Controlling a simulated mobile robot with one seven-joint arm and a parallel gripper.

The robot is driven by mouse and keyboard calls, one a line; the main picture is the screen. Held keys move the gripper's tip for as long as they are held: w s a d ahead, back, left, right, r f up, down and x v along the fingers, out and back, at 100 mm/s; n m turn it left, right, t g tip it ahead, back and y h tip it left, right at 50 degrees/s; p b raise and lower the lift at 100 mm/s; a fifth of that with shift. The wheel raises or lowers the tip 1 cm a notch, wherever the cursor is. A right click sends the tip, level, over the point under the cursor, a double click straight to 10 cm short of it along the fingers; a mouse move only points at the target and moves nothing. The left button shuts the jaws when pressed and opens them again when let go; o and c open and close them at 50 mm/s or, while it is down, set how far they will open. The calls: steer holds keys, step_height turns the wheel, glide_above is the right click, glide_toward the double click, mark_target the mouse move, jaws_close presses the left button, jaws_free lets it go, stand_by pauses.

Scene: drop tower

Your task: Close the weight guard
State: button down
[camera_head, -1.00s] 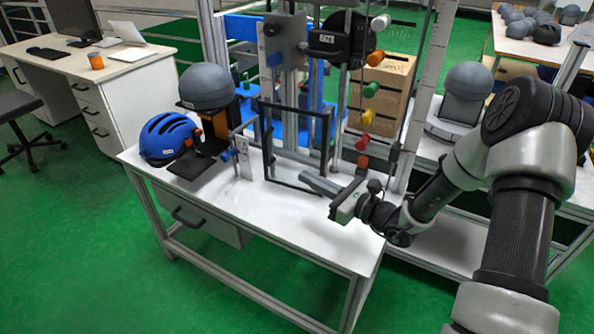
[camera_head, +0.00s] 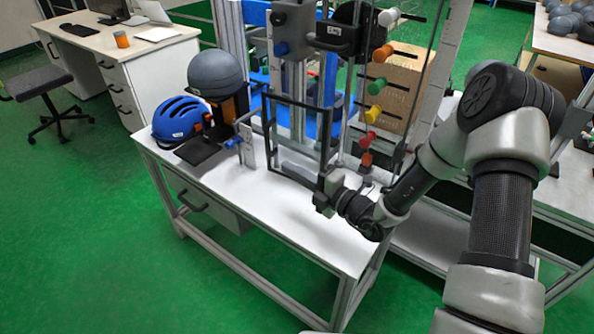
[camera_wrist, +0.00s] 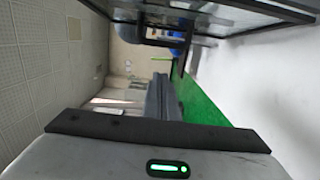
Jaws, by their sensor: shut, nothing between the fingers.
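The weight guard (camera_head: 268,123) is a clear panel in a dark frame, standing upright on the white bench below the tower's drop carriage. It also shows along the top of the wrist view (camera_wrist: 225,10). My gripper (camera_head: 286,168) is shut and empty, low over the bench by the guard's lower right corner. Its fingers show near the lower part of the frame; I cannot tell whether they touch it. In the wrist view the shut fingers (camera_wrist: 163,85) point away below the guard panel, apart from it in the picture.
A blue helmet (camera_head: 180,120) and a grey headform (camera_head: 216,73) stand at the bench's left end. A small post with a blue knob (camera_head: 245,145) stands left of the guard. Coloured knobs (camera_head: 377,84) line the tower at right. The bench front (camera_head: 290,220) is clear.

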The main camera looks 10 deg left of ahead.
mark_target(290, 148)
steer(key=w+a+b, duration=0.1)
steer(key=w+a, duration=0.4)
steer(key=w, duration=0.2)
steer(key=shift+w+a+b, duration=0.35)
steer(key=shift+b, duration=0.05)
steer(key=shift+w+p, duration=0.4)
steer(key=shift+w, duration=0.55)
